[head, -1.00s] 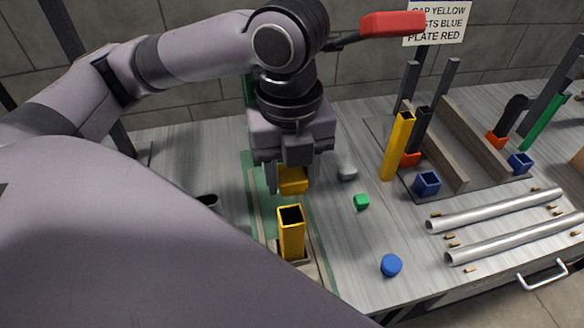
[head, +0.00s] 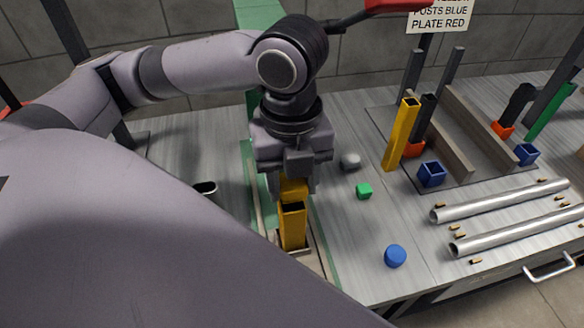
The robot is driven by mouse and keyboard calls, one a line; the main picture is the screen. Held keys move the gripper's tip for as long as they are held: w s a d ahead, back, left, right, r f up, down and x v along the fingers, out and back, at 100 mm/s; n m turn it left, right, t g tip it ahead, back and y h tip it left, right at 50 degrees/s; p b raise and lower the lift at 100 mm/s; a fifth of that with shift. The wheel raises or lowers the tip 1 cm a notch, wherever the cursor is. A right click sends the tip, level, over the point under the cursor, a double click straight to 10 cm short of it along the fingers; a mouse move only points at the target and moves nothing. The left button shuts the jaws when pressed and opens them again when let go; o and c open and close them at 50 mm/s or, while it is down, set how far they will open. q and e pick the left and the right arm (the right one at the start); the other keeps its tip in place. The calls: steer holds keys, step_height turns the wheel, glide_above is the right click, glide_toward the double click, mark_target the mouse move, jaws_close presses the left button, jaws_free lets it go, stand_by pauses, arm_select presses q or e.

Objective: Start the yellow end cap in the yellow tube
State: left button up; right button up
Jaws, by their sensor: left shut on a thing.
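The yellow tube (head: 292,230) stands upright in a holder on the green-edged strip, with its dark square opening facing up. My left gripper (head: 292,190) is shut on the yellow end cap (head: 293,187), just above and behind the tube's mouth in the head view. The cap's lower edge meets the tube's far rim in the picture; I cannot tell whether they touch. The opening still shows in front of the cap. The gripper's fingers partly hide the cap's sides. My right gripper is not in view.
A green cap (head: 364,191), a grey cap (head: 350,161) and a blue round piece (head: 395,256) lie to the right. Farther right are a leaning yellow post (head: 402,135), blue sockets (head: 432,174) and metal rods (head: 500,201). My own arm covers the lower left.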

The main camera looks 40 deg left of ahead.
arm_select(q)
steer(key=shift+f, duration=0.35)
steer(key=shift+r, duration=0.1)
stand_by(0.4)
steer(key=shift+p, duration=0.5)
stand_by(0.5)
steer(key=shift+p, duration=0.5)
steer(key=shift+p, duration=0.4)
steer(key=shift+f+b, duration=0.3)
steer(key=shift+f, duration=0.6)
stand_by(0.4)
